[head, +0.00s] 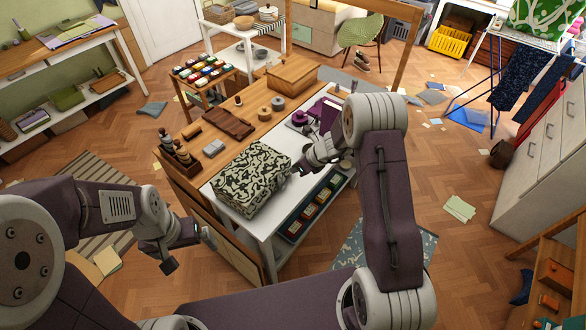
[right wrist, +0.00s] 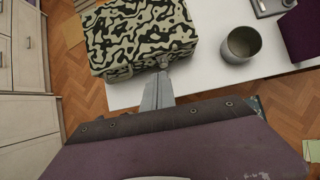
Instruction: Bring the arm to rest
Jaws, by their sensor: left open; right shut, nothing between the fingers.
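My left gripper (head: 188,252) is open and empty, off the table's left front side, lower than the bag.
A grey-green cup (right wrist: 240,45) stands on the table right of the bag. A purple item (head: 320,115), a brown folded cloth (head: 228,123) and a wooden box (head: 292,76) lie further back.

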